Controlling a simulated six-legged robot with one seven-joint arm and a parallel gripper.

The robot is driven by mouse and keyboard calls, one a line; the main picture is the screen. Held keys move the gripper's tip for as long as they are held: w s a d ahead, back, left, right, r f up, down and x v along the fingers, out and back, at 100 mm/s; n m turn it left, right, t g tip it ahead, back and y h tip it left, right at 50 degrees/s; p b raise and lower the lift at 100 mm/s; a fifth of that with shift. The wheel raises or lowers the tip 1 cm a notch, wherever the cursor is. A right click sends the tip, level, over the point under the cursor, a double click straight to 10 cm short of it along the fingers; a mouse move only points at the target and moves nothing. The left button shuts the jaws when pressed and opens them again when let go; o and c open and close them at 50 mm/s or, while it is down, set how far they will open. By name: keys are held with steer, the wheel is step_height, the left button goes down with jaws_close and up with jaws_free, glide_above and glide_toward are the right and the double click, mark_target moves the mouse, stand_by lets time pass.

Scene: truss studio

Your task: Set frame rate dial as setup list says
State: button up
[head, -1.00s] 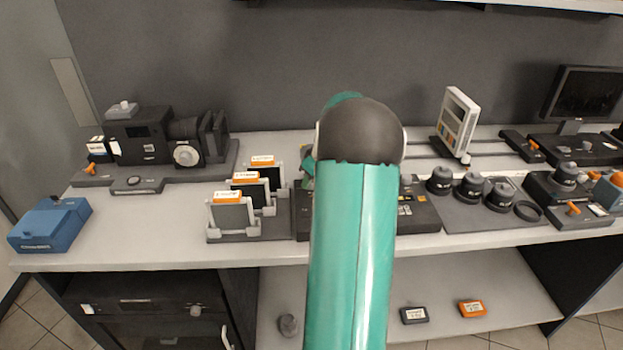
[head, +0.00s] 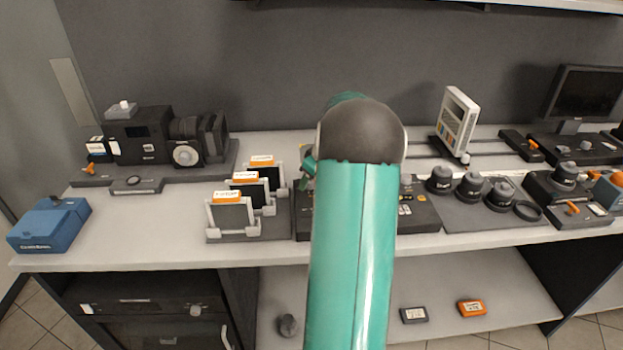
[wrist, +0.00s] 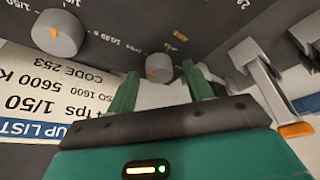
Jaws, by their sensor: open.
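My gripper (wrist: 161,82) is open in the wrist view, its two green fingers apart. A grey dial (wrist: 158,68) with an orange mark shows between and just beyond the fingertips; I cannot tell whether they touch it. A second grey dial (wrist: 57,33) with an orange mark sits to the left, near a "1/50" label. I cannot read which dial is for frame rate.
On the bench, a rack of cards (head: 232,214) stands left of the panel and several black lens-like pieces (head: 470,186) stand right. A camera (head: 148,138) is at the left.

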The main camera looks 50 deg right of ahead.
steer(key=v, duration=1.3)
steer(key=shift+s+r, duration=0.2)
steer(key=shift+r, duration=0.1)
steer(key=shift+a, duration=0.1)
steer(key=w+a+r, duration=0.2)
steer(key=a+r, duration=0.1)
steer(key=a, duration=1.1)
steer(key=w+a+r, duration=0.2)
steer(key=a+r, duration=0.1)
steer(key=a, duration=1.1)
steer(key=s+a+f, duration=0.1)
steer(key=s+a, duration=0.5)
steer(key=a, duration=0.4)
steer(key=s+a+f+t, duration=0.1)
steer(key=s+a+f, duration=0.1)
steer(key=s+a, duration=0.4)
steer(key=a, duration=0.4)
steer(key=shift+s+f+n, duration=0.15)
steer(key=shift+f+n, duration=0.15)
steer(key=shift+a, duration=0.15)
